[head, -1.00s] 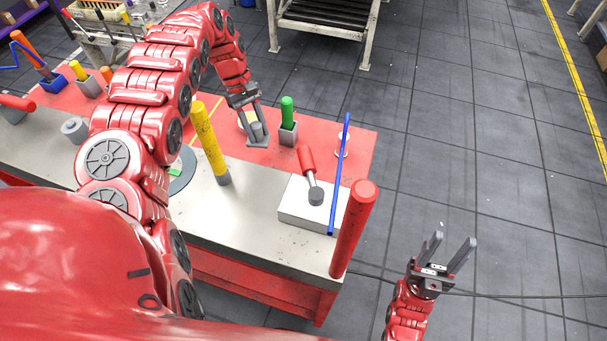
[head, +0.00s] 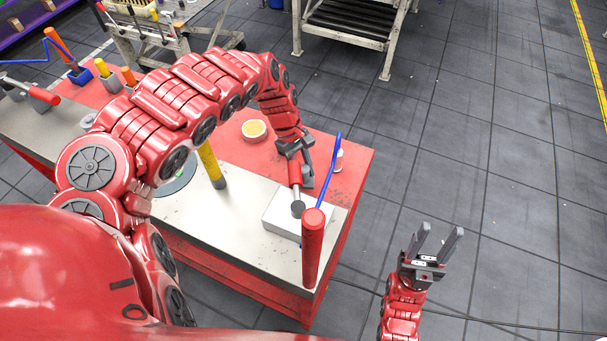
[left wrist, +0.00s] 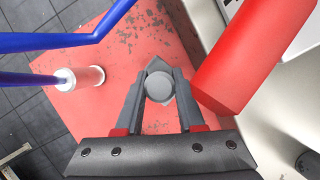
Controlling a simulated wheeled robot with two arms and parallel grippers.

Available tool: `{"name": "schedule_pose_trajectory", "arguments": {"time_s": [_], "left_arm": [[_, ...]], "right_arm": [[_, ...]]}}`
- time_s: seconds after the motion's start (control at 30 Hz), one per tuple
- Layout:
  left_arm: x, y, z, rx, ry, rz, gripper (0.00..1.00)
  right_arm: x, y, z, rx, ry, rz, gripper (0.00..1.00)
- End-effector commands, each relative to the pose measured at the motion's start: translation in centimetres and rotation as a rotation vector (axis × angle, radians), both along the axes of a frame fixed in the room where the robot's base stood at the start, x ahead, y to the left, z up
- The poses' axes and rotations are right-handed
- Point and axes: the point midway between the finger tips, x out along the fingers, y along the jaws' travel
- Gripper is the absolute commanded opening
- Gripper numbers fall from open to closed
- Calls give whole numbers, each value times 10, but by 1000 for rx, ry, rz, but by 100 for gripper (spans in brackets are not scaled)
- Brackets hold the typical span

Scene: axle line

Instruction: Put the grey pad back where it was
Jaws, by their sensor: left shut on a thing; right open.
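My left gripper (head: 307,176) is shut on the grey pad, a small round grey disc (left wrist: 159,88) between its fingertips in the left wrist view. A darker angular grey shape shows behind the disc; I cannot tell what it is. In the head view the gripper is over the red part of the bench (head: 240,152), beside a red-handled tool (head: 295,172), and the pad is hard to make out. A round white tub (head: 254,130) with a yellow inside stands open to the left of the gripper. My right gripper (head: 433,242) is open and empty, off the bench.
A pale block (head: 279,220) lies under the red-handled tool. An upright red cylinder (head: 313,245) is in front; a yellow post (head: 211,165) is left.

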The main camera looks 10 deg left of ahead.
Motion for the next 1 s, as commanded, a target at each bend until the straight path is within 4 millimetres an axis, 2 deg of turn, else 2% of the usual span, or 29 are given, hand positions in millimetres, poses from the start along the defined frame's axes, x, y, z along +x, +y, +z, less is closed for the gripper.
{"name": "schedule_pose_trajectory", "arguments": {"time_s": [0.07, 0.23, 0.67, 0.7, 0.83, 1.0], "left_arm": [[-2, -2, -19, -1, 6, -1, 0], [-1, -1, -28, -3, 1, -1, 0], [0, 0, -35, 0, 1, 0, 0], [0, 1, -35, 0, 0, 0, 43], [0, 1, -34, 0, 0, 0, 66], [0, 1, -34, 0, 0, -1, 68]], "right_arm": [[0, 0, -11, 0, 0, 0, 50], [0, 0, -2, 0, 0, 0, 50], [0, 0, -5, 0, 0, 0, 50], [0, 0, -4, 0, 0, 0, 50], [0, 0, -4, 0, 0, 0, 50], [0, 0, -4, 0, 0, 0, 50]]}}
